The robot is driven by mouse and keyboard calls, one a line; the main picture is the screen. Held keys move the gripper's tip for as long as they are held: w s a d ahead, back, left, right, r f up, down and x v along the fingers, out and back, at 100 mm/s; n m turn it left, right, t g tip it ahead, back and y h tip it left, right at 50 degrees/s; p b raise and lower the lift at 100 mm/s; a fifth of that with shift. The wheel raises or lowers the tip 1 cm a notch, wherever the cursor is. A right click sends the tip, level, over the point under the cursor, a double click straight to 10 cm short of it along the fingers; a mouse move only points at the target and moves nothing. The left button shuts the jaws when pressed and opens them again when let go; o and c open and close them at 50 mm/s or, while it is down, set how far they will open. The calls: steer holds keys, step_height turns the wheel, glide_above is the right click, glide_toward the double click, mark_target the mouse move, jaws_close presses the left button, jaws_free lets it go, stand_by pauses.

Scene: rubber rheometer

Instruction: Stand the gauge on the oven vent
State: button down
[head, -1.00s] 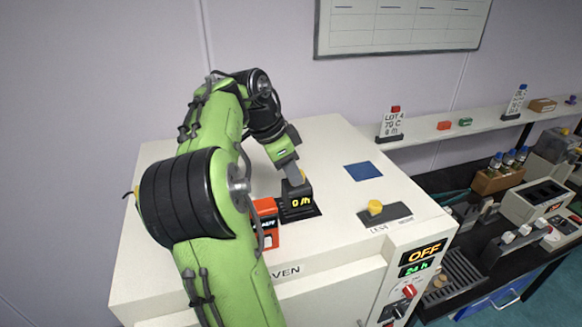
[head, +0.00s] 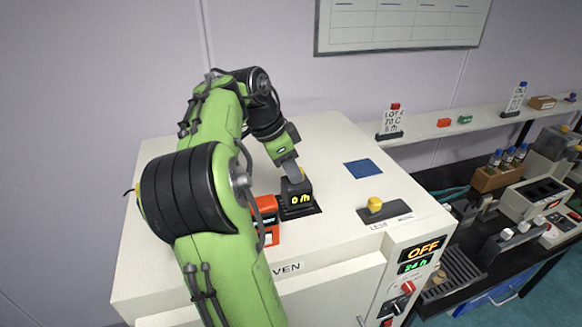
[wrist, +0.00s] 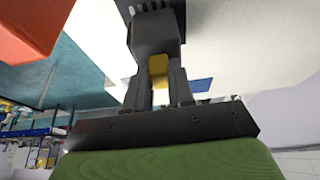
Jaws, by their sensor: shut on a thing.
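The gauge (head: 297,193) is a small dark block with a yellow lit readout, upright over the dark square vent (head: 312,211) on top of the white oven. My gripper (head: 294,174) is shut on its top from above. In the wrist view my gripper (wrist: 160,95) has its two fingers on the dark grey gauge body (wrist: 155,35). I cannot tell whether the gauge's base touches the vent or hangs just above it. The vent is partly hidden by the gauge.
An orange box (head: 266,220) stands close to the left of the vent. A yellow knob (head: 375,203) and a blue square (head: 362,170) are to the right on the oven top (head: 335,235). A wall shelf (head: 430,130) runs behind. The back of the oven top is clear.

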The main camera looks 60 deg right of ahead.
steer(key=shift+f+b, duration=0.35)
steer(key=shift+f, duration=0.25)
steer(key=c, duration=0.9)
jaws_free()
steer(key=shift+r, duration=0.1)
step_height(320, 180, up, 5)
steer(key=p, duration=0.4)
steer(key=shift+f, duration=0.2)
steer(key=shift+r, duration=0.75)
